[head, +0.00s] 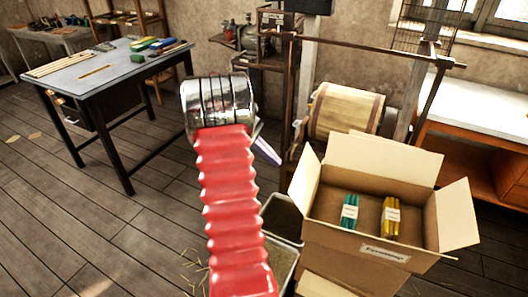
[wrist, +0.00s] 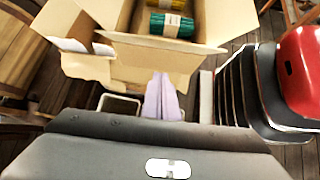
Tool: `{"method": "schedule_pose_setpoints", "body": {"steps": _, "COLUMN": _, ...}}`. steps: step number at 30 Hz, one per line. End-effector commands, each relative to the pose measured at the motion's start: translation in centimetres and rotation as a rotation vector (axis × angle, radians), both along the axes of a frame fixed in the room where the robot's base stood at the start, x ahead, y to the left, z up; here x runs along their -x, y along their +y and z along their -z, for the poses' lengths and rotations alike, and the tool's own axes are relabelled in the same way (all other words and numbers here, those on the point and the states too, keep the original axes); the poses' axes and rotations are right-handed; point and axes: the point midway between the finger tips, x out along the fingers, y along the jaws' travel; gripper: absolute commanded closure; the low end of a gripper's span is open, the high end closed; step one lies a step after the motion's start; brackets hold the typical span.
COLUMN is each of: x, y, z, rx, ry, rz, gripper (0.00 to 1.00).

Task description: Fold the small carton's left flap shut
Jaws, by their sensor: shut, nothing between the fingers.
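The small carton (head: 345,236) stands open at the right in the head view, with green and yellow bundles inside. Its left flap (head: 304,181) stands raised along the left rim, not folded over the opening. In the wrist view the near flap (wrist: 160,49), on the green bundle's side, appears to be this left flap. My gripper (head: 269,152) is left of the carton, its pale lavender fingers together and empty. In the wrist view the fingers (wrist: 164,92) point toward the near flap; whether they touch it is unclear.
The back flap (head: 385,158) and right flap (head: 457,214) are also open. A wooden drum (head: 345,110) in a frame stands behind the carton. A grey bin (head: 282,220) sits below, left of the carton.

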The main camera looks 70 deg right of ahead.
Motion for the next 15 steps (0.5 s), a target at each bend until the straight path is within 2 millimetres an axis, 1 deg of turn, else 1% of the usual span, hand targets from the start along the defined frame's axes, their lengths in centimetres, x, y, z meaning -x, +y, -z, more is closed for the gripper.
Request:
{"method": "schedule_pose_setpoints", "body": {"steps": 1, "x": 0.6, "y": 0.0, "z": 0.6, "rx": -0.001, "ry": 0.000, "rz": 0.001, "gripper": 1.00}}
{"method": "schedule_pose_setpoints", "body": {"steps": 5, "x": 2.0, "y": -0.2, "z": 2.0, "rx": -0.001, "ry": 0.000, "rz": 0.002, "gripper": 1.00}}
{"method": "schedule_pose_setpoints", "body": {"steps": 9, "x": 3.7, "y": -0.2, "z": 0.9, "rx": 0.003, "ry": -0.002, "rz": 0.001, "gripper": 1.00}}
{"method": "schedule_pose_setpoints", "body": {"steps": 15, "x": 5.2, "y": -0.1, "z": 0.1, "rx": 0.002, "ry": -0.002, "rz": 0.000, "gripper": 1.00}}
